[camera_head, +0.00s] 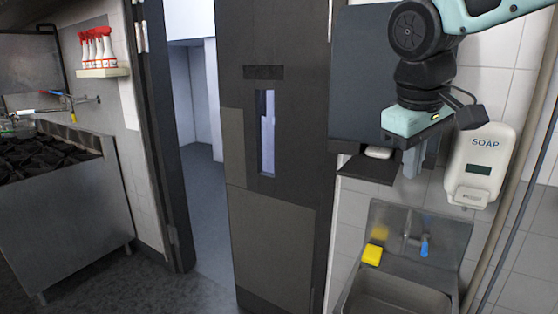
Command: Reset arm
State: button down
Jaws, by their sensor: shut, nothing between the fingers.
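My gripper (411,163) is at the upper right of the head view, hanging down from the arm. Its fingers are together with nothing between them. It is in front of the wall, left of the white soap dispenser (481,166) and above the metal hand sink (395,293). My teal and black arm comes in from the upper right corner. Part of the wall and the dark grey box (362,75) is hidden behind it.
A grey door (268,225) with a narrow window stands ajar beside a doorway. A yellow sponge (372,254) and a tap (424,247) are at the sink. A steel stove (62,205) and shelved spray bottles (96,47) are at left. The floor (150,288) in front is clear.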

jog(key=s+a+f+n+g+y+b, duration=0.1)
jog(key=s+a+f, duration=0.3)
jog(key=s+f, duration=0.7)
jog(key=s+a+f+n+g+y+b, duration=0.1)
jog(key=s+a+f+b, duration=0.2)
jog(key=s+f, duration=0.8)
jog(key=shift+a+f+g+y, duration=0.15)
jog(key=shift+a+g+y, duration=0.15)
jog(key=shift+a, duration=0.4)
